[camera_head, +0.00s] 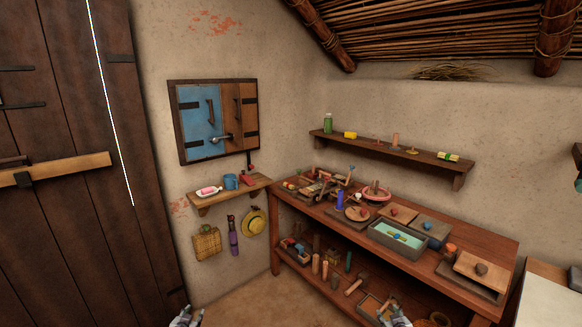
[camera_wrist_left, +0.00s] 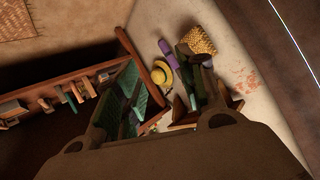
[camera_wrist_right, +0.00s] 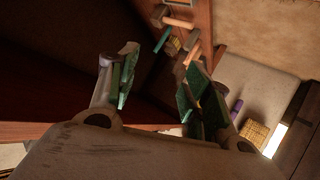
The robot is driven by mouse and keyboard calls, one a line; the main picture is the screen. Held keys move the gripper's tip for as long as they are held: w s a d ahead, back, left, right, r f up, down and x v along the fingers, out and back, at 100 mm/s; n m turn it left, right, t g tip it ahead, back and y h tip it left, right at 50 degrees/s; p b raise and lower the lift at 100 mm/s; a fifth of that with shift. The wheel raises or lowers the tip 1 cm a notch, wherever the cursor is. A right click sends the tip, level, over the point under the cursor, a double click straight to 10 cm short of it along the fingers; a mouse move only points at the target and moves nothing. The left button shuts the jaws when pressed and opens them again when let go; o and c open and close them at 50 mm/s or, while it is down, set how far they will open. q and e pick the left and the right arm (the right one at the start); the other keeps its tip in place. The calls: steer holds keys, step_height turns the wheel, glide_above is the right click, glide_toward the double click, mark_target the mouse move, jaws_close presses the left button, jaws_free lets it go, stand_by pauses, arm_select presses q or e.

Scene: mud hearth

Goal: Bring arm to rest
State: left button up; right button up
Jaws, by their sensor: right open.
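My left gripper (camera_head: 187,317) shows only its tips at the bottom edge of the head view, left of the workbench. In the left wrist view its two green-padded fingers (camera_wrist_left: 163,85) stand apart, with a yellow hat seen beyond the gap and nothing held. My right gripper (camera_head: 396,316) also shows only its tips at the bottom edge, in front of the bench's lower shelf. In the right wrist view its fingers (camera_wrist_right: 157,82) stand apart, with nothing between them. Most of both arms is hidden from the head view.
The wooden workbench (camera_head: 470,250) holds a grey tray (camera_head: 388,251), boards and tools; its lower shelf holds several tools. A small wall shelf (camera_head: 205,208) has a basket (camera_head: 207,244) and hat (camera_head: 253,222) below. A dark door (camera_head: 70,235) stands left. Some floor (camera_head: 245,300) is clear.

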arm_select(q)
steer(key=s+d+f+g, duration=0.2)
steer(key=s+f+g, duration=0.3)
steer(key=s+f, duration=2.1)
arm_select(e)
steer(key=s+a+f+g, duration=0.2)
steer(key=s+f+g, duration=0.3)
steer(key=s+f, duration=2.1)
arm_select(q)
steer(key=s+d+f+g, duration=0.1)
steer(key=s+f+g, duration=0.1)
steer(key=s, duration=0.9)
steer(key=s+d+f+g, duration=0.1)
steer(key=s+f, duration=0.3)
steer(key=s, duration=0.8)
steer(key=s+d+f+g, duration=0.1)
steer(key=s+f, duration=0.3)
steer(key=s, duration=0.7)
steer(key=shift+s+g, duration=0.15)
steer(key=shift+g, duration=0.65)
arm_select(e)
steer(key=s+a+f+g, duration=0.1)
steer(key=s+f, duration=0.4)
steer(key=s, duration=1.2)
steer(key=s+a+f+g, duration=0.2)
steer(key=s+f+g, duration=0.2)
steer(key=s, duration=1.3)
steer(key=shift+s+a+f+g, duration=0.15)
steer(key=shift+f+g, duration=0.15)
steer(key=shift+f, duration=0.3)
